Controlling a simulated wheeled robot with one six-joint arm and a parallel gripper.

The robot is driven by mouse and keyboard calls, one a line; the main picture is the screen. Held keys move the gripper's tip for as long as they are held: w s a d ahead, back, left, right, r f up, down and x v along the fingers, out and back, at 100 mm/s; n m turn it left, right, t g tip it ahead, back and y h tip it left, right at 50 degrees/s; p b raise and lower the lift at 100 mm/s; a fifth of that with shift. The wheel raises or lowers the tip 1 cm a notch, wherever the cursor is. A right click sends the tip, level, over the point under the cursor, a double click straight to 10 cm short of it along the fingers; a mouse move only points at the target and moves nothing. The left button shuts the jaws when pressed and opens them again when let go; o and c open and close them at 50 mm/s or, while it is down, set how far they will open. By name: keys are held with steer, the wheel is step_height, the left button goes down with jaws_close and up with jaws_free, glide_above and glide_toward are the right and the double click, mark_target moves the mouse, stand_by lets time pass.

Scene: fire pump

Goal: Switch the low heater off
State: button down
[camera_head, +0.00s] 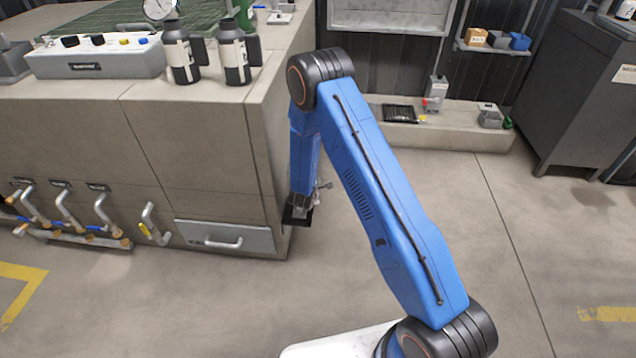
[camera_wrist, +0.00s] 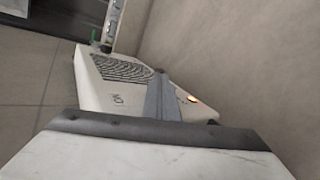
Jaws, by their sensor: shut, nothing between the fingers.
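In the wrist view a low pale box with a dark slotted grille, which looks like the low heater (camera_wrist: 98,88), stands against a beige wall. A small orange light (camera_wrist: 193,99) glows near its right end. Dark lettering that may read "ON" is on its near face. My gripper (camera_wrist: 163,82) is shut and empty, its grey fingers in front of the box; I cannot tell whether they touch it. The switch itself cannot be made out. In the head view my gripper (camera_head: 297,214) is low beside the cabinet's right corner, and the heater cannot be made out there.
A beige cabinet (camera_head: 190,140) with bottles on top stands left of my arm. Its drawer (camera_head: 225,238) and several pipes (camera_head: 70,215) are low on the front. A low ledge (camera_head: 465,130) with small boxes lies behind. The floor at right is open.

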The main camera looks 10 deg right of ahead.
steer(key=shift+d, duration=0.15)
steer(key=m+y, duration=0.1)
steer(key=f+m+t+y, duration=0.1)
steer(key=shift+s+d+f+y, duration=0.1)
steer(key=shift+d+f+y, duration=0.2)
steer(key=shift+d, duration=0.05)
steer(key=shift+r, duration=0.1)
steer(key=shift+r, duration=0.7)
steer(key=shift+s+r, duration=0.1)
